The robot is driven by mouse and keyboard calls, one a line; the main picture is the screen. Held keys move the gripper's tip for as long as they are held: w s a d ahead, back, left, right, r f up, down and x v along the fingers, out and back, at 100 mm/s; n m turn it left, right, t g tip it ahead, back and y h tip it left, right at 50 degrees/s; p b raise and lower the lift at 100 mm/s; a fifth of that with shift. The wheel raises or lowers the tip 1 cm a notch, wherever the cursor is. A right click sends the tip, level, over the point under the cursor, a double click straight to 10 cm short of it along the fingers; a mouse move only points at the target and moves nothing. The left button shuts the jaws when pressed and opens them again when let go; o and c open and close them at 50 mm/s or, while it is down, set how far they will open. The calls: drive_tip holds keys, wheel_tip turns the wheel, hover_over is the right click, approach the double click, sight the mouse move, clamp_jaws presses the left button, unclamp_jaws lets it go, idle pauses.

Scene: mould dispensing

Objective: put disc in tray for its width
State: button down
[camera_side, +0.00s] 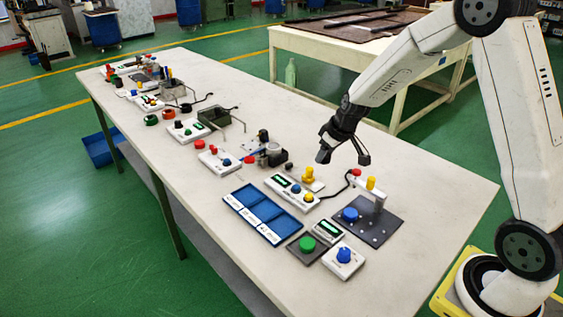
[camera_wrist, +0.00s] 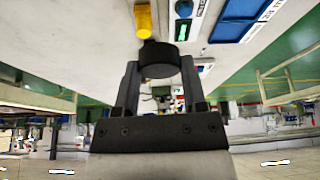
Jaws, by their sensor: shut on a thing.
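My gripper (camera_side: 343,157) is raised above the table, behind the blue tray and to its right in the side view. In the wrist view, my gripper (camera_wrist: 160,68) is shut on a black disc (camera_wrist: 159,58) held between its fingertips. The disc is hard to make out in the side view. The blue tray (camera_side: 264,211) lies flat on the table, with three compartments in a row and white labels along one long edge. Part of the tray (camera_wrist: 234,20) shows at the top right of the wrist view. The label text is too small to read.
A white box with a green display and knobs (camera_side: 292,192) lies beside the tray. A dark plate with a blue button (camera_side: 350,214) stands to the right, a green button (camera_side: 307,243) in front. Several devices crowd the table's far end.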

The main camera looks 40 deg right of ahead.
sight(262, 210)
drive_tip(key=shift+w+a, duration=0.1)
drive_tip(key=w+a+f+n+y, duration=0.1)
drive_tip(key=w+a+f+n, duration=0.1)
drive_tip(key=a, duration=0.5)
drive_tip(key=w+a+f+n+y, duration=0.1)
drive_tip(key=w+a+n, duration=0.3)
drive_tip(key=a, duration=0.4)
drive_tip(key=shift+w+a+f+g, duration=0.2)
drive_tip(key=shift+w+f+g, duration=0.2)
drive_tip(key=shift+f, duration=0.2)
drive_tip(key=shift+f, duration=0.15)
drive_tip(key=shift+f, duration=4.05)
drive_tip(key=shift+f, duration=0.3)
drive_tip(key=shift+c, duration=0.3)
unclamp_jaws()
